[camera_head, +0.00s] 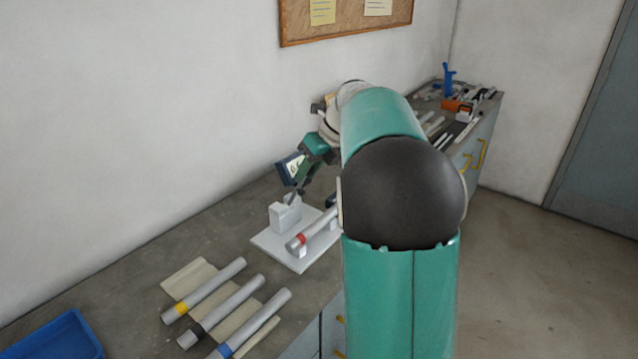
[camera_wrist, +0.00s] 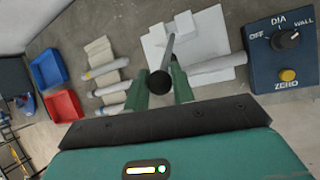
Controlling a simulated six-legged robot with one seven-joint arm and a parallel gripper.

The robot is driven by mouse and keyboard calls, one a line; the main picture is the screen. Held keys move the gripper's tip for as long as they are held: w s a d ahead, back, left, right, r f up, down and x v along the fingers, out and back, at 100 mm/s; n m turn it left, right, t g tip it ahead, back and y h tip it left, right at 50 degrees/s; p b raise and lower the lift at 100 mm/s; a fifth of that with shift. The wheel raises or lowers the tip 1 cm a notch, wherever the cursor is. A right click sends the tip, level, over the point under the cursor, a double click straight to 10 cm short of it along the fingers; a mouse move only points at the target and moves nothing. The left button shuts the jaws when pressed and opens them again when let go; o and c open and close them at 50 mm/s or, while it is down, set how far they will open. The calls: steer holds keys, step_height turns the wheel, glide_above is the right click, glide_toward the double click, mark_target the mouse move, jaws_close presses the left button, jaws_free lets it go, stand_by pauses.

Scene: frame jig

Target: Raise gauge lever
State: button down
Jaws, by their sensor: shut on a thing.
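The gauge lever is a thin grey rod (camera_wrist: 170,46) with a round black knob (camera_wrist: 159,84) at its near end. My gripper (camera_wrist: 159,74) is shut on the knob, one green finger on each side. The rod runs from the knob toward the white gauge base (camera_wrist: 153,46). In the head view my gripper (camera_head: 298,183) is above the white base plate (camera_head: 272,245), and the knob is hidden there. A silver tube (camera_wrist: 218,64) with a red band (camera_head: 302,239) lies across the gauge. The dark blue gauge box (camera_wrist: 262,68) has an OFF/DIA/WALL dial (camera_wrist: 287,40) and a yellow ZERO button (camera_wrist: 288,75).
Several silver tubes with coloured bands lie on a beige holder (camera_head: 186,279) at the front left of the bench. Tools and an orange item (camera_head: 458,105) lie at the bench's far end.

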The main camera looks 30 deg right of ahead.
steer(key=shift+w+a+r+g, duration=0.2)
steer(key=shift+w+g, duration=0.1)
steer(key=shift+w, duration=0.15)
steer(key=shift+w+a+r+g, duration=0.1)
steer(key=shift+w+r+g, duration=0.1)
steer(key=shift+w+g, duration=0.15)
steer(key=shift+w+a+r, duration=0.15)
steer(key=shift+w+a, duration=0.05)
steer(key=shift+w, duration=0.25)
steer(key=shift+w+a+r, duration=0.15)
steer(key=shift+w, duration=0.3)
steer(key=c, duration=1.2)
jaws_free()
steer(key=shift+w, duration=0.15)
steer(key=shift+c, duration=0.2)
steer(key=v, duration=1.4)
steer(key=shift+s+a, duration=0.2)
steer(key=shift+s, duration=0.1)
